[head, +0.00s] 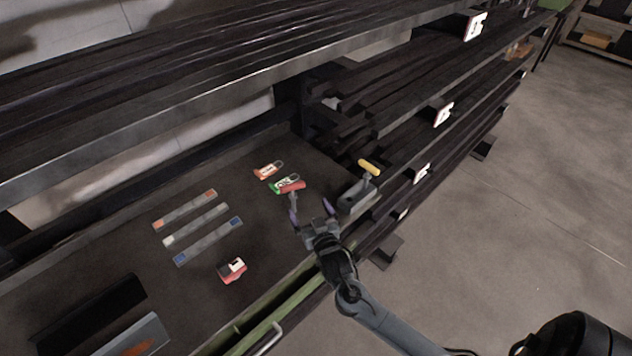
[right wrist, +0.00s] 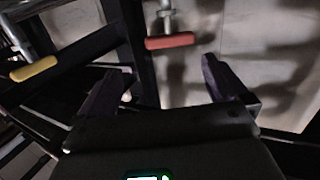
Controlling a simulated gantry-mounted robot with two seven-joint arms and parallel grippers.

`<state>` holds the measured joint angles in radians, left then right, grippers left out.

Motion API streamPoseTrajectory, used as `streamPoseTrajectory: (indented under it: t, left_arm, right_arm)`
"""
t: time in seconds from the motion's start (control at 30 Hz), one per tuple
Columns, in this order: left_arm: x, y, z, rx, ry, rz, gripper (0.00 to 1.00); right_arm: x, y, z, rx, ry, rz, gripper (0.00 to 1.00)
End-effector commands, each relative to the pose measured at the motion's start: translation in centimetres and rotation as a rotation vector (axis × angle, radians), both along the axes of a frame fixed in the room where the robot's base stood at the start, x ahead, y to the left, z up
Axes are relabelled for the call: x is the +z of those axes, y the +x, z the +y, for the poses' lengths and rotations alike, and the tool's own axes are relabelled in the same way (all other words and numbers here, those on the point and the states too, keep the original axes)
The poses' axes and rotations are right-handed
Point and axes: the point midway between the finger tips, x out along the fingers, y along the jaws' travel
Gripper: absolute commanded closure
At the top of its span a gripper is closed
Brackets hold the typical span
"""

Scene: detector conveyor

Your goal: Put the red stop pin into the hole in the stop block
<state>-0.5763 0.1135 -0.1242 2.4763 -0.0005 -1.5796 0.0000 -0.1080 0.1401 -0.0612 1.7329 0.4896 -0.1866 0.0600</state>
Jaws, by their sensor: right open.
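The red stop pin (head: 291,186) has a red crossbar handle on a grey shaft and stands upright on the dark bench top. In the right wrist view its red handle (right wrist: 171,41) lies beyond the fingertips, in line with the gap. My right gripper (head: 312,212) is open and empty, just on the near side of the pin and apart from it. Its two fingers also show in the right wrist view (right wrist: 165,70). A grey block (head: 354,196), apparently the stop block, sits right of the gripper at the bench edge. Its hole cannot be made out. My left gripper is out of view.
A yellow-handled pin (head: 369,167) stands at the grey block. Orange (head: 268,171) and green (head: 284,185) tags lie close by the red pin. Several flat bars (head: 195,225) and a red-white item (head: 232,270) lie left. Dark rails (head: 400,110) run behind.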

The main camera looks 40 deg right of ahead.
Motion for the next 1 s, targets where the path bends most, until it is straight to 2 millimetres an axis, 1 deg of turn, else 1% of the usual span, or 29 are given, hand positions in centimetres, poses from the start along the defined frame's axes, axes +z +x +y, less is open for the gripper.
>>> streamPoseTrajectory:
  t: [0.03,0.2,0.3,0.37,0.57,0.7,1.0]
  left_arm:
    - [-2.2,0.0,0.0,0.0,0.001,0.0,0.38]
    - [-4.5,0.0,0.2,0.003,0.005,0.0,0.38]
    - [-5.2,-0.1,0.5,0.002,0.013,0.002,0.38]
    - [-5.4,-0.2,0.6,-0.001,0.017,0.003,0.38]
    - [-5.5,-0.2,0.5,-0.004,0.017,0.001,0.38]
    - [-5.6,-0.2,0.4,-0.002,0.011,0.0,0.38]
    - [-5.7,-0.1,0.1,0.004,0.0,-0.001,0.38]
  right_arm:
    - [-1.4,0.9,0.0,0.0,0.001,-0.016,0.0]
    - [-0.9,2.7,-0.2,-0.001,-0.002,-0.066,0.0]
    - [-0.5,3.3,-0.3,-0.001,-0.002,-0.083,0.0]
    - [-0.3,3.8,-0.4,-0.001,-0.002,-0.09,0.0]
    - [0.1,6.3,-1.5,-0.001,-0.004,-0.094,0.0]
    - [0.0,7.8,-2.1,-0.001,-0.003,-0.093,0.0]
    - [0.0,9.4,-2.8,0.0,-0.003,-0.093,0.0]
